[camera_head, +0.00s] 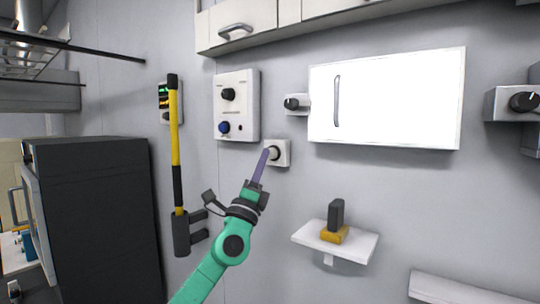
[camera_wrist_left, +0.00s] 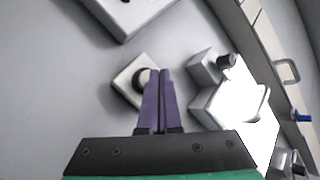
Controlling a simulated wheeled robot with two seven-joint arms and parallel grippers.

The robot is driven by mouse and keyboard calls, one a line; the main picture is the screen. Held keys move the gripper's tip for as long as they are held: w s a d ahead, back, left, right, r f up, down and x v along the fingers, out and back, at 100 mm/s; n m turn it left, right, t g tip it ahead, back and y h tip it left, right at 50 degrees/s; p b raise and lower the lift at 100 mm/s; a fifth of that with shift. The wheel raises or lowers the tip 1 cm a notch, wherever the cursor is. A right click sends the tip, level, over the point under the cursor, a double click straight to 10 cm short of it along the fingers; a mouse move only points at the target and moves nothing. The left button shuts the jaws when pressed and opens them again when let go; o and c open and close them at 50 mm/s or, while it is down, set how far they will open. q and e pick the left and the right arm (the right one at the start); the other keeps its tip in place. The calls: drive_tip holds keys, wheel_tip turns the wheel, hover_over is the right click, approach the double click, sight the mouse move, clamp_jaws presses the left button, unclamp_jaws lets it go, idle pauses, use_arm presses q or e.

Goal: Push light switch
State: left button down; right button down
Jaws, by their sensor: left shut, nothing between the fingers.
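The light switch (camera_head: 277,153) is a small white square plate on the grey wall with a round dark-rimmed button. It also shows in the left wrist view (camera_wrist_left: 128,80), where the button sits just left of the fingertips. My left gripper (camera_head: 265,153) is shut and empty, its purple fingers pointing up at the switch. The fingertips (camera_wrist_left: 159,72) overlap the edge of the button in both views. I cannot tell whether they touch it. My right gripper is in neither view.
A white control box (camera_head: 236,108) with knobs is up and left of the switch. A bright white panel (camera_head: 388,98) is to the right, with a small knob box (camera_head: 297,104) beside it. A yellow-black tool (camera_head: 176,150) hangs at left. A small shelf (camera_head: 354,246) juts out at lower right.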

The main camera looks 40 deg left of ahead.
use_arm(q)
drive_tip(key=s, duration=0.6)
drive_tip(key=shift+p, duration=0.4)
drive_tip(key=shift+w, duration=0.1)
